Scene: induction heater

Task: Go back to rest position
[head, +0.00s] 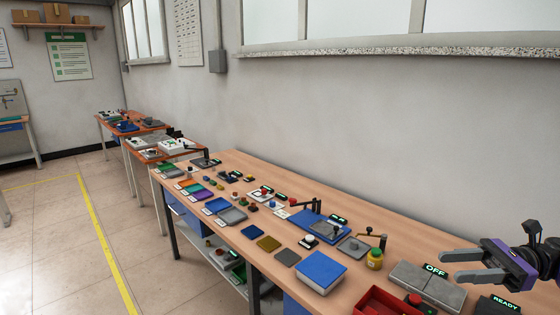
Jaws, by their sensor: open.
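My gripper (462,268) is at the lower right, with two grey fingers apart and nothing between them. It points left, above the right part of the long wooden workbench (345,290). Below and left of the fingers sits a grey box (440,292) with a lit green "OFF" sign (435,269). A dark block with a green "READY" sign (505,304) is partly cut off by the bottom edge of the picture, under my gripper's wrist. I cannot tell which of these is the induction heater.
A red tray (372,302), a blue-topped box (320,268) and a yellow jar (375,259) stand left of my gripper. Several small devices and coloured plates line the bench. A wall (380,120) runs behind it. The floor (60,240) at left is clear.

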